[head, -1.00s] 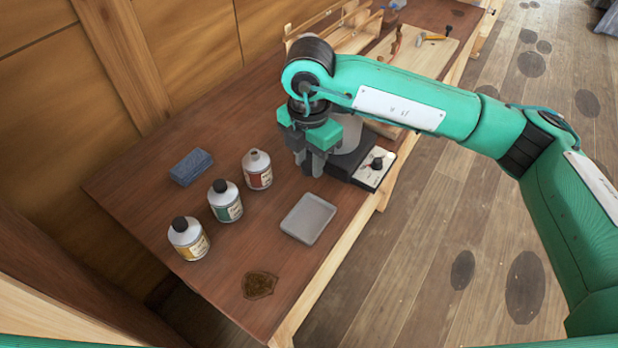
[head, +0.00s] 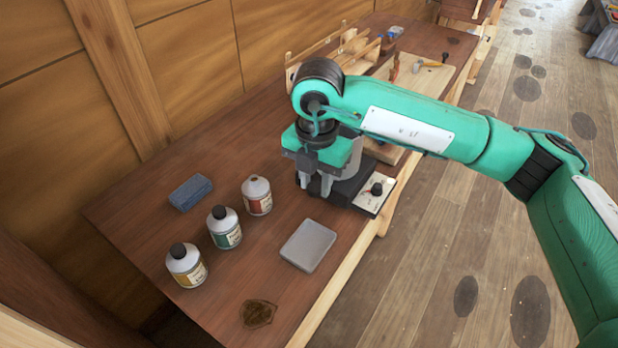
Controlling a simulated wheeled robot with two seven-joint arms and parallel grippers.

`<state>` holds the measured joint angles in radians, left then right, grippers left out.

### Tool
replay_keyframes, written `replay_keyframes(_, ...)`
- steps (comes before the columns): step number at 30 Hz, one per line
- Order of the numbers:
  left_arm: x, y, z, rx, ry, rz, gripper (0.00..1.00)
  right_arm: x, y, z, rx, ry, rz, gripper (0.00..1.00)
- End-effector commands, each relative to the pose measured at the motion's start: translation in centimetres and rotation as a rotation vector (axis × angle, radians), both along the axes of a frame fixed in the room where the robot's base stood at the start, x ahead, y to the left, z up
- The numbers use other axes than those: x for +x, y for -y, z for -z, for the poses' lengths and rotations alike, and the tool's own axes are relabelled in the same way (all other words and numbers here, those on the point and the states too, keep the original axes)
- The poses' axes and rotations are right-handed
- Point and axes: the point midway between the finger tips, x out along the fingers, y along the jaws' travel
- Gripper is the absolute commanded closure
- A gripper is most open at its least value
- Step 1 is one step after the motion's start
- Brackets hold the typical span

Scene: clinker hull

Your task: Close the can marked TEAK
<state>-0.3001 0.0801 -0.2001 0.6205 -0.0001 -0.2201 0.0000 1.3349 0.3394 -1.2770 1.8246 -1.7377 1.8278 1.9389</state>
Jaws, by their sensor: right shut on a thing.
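Three grey cans stand upright in a row on the brown bench. The can with the red label (head: 257,197) has no black cap on its neck. The can with the green label (head: 225,230) and the can with the yellow label (head: 187,267) wear black caps. The label words are too small to read, so I cannot tell which is TEAK. My right gripper (head: 316,187) points down to the right of the red-label can, in front of a black device. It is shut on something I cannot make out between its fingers. My left gripper is not in view.
The black device with a red-marked knob (head: 376,189) sits at the bench's front edge. A grey tray (head: 308,246) lies nearer, and a blue block (head: 191,193) lies behind the cans. A dark stain (head: 257,313) marks the bench. Tools and a wooden frame stand farther back.

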Motion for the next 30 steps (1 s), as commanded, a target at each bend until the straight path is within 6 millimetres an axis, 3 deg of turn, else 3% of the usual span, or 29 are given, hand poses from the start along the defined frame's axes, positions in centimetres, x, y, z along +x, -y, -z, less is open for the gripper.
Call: replay_keyframes(30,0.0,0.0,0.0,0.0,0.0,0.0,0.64,0.8,7.8,2.5,0.005,0.005,-1.369,0.92)
